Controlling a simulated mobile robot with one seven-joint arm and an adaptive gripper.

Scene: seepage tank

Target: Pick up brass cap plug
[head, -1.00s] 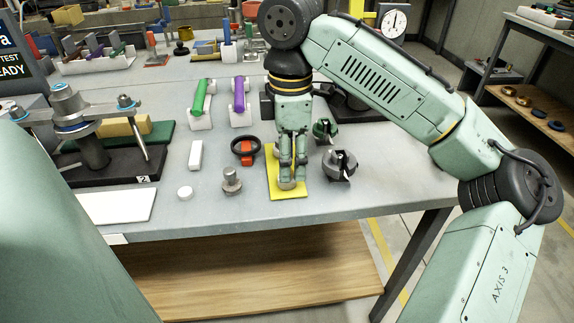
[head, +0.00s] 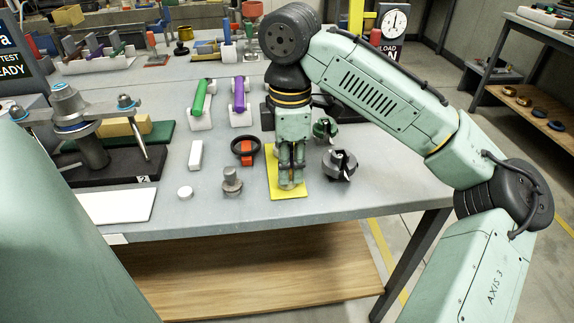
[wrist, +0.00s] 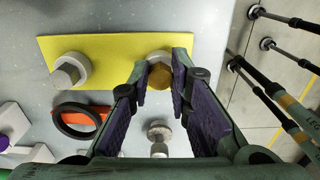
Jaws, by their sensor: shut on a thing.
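The brass cap plug (wrist: 160,78) shows in the wrist view as a golden hexagonal head with a pale round collar behind it. It is at the front end of the yellow mat (wrist: 110,50). My gripper (wrist: 163,86) is shut on it, with a dark purple pad on each side of the head. In the head view my gripper (head: 290,182) points down over the front of the yellow mat (head: 274,191). I cannot tell whether the plug is clear of the mat.
A similar grey hex plug (wrist: 72,72) stands on the mat's other end. A steel knobbed part (head: 231,180) and a black ring with orange (head: 246,150) are left of the mat. A dark slotted part (head: 340,165) is close on the right. The table's front edge is near.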

